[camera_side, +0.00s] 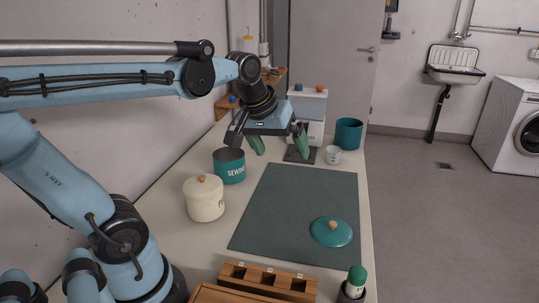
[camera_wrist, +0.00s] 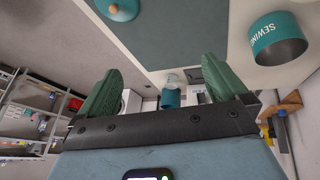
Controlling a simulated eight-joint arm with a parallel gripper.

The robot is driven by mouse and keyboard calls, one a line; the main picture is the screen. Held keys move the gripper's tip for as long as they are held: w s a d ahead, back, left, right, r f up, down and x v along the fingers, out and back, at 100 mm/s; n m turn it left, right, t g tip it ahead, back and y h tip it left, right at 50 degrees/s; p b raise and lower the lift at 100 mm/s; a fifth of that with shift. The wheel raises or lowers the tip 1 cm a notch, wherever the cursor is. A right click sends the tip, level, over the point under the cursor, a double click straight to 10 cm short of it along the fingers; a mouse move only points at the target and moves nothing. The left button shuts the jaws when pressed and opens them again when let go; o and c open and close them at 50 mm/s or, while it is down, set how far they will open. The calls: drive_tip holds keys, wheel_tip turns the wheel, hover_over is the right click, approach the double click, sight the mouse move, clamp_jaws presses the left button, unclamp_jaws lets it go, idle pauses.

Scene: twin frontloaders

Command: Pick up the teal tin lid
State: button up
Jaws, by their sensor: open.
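The teal tin lid (camera_side: 331,232) is a round disc with a wooden knob. It lies on the near right part of the dark green mat (camera_side: 290,205). In the wrist view the lid (camera_wrist: 120,8) shows at the top edge, partly cut off. My gripper (camera_side: 280,148) is open and empty, with green fingers, above the far end of the table beyond the mat. It is well apart from the lid. In the wrist view its two fingers (camera_wrist: 163,92) are spread with nothing between them. A teal tin marked SEWING (camera_side: 230,170) stands open at the mat's left.
A cream lidded tin (camera_side: 205,200) stands left of the mat. A white cup (camera_side: 333,155) and a teal pot (camera_side: 348,134) stand at the far right. A wooden rack (camera_side: 268,279) and a green-capped bottle (camera_side: 356,276) are at the near edge. The mat is otherwise clear.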

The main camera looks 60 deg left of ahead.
drive_tip(key=s+d+f+m+t, duration=0.1)
drive_tip(key=s+d+f+m, duration=0.2)
drive_tip(key=d+f+m, duration=0.2)
drive_tip(key=shift+s+d+f+m+t+h, duration=0.15)
drive_tip(key=shift+s+d+m+t+h, duration=0.2)
drive_tip(key=shift+d+m, duration=0.3)
drive_tip(key=shift+s+d+f, duration=0.15)
drive_tip(key=shift+f, duration=0.1)
drive_tip(key=shift+c, duration=0.8)
drive_tip(key=shift+d+m, duration=0.1)
drive_tip(key=shift+m, duration=0.15)
drive_tip(key=shift+c, duration=1.4)
drive_tip(key=c, duration=0.5)
